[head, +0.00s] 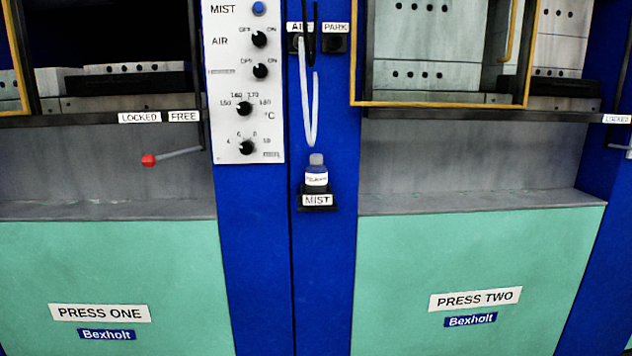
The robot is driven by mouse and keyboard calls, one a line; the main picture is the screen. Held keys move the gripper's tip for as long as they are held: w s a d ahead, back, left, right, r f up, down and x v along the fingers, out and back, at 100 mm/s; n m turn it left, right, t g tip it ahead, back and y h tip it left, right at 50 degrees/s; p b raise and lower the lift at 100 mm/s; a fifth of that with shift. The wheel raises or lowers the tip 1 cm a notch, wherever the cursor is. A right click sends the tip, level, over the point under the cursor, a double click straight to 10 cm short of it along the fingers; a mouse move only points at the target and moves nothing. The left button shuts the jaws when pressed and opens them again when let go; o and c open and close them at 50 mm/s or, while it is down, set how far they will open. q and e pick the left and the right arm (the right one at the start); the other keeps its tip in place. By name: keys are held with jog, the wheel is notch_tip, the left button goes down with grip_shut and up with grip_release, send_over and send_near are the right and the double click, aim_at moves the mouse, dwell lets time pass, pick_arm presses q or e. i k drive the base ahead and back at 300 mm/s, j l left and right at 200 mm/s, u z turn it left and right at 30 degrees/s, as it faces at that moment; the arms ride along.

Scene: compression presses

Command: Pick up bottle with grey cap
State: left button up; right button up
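The bottle with the grey cap (316,176) stands upright on a small black holder (318,203) labelled MIST, on the blue column between the two presses. Its body is blue with a white label, and its cap is grey. Nothing covers it in the head view. Neither of my grippers is in view.
A white looped hose (312,115) hangs just above the bottle. A white control panel (244,85) with black knobs is at its upper left. The space around the bottle's front looks clear.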

aim_at(316, 172)
jog(key=i+j+z, duration=0.25)
jog(key=i+j, duration=0.2)
jog(key=i+j+z, duration=0.25)
jog(key=i+j, duration=0.2)
jog(key=j, duration=0.1)
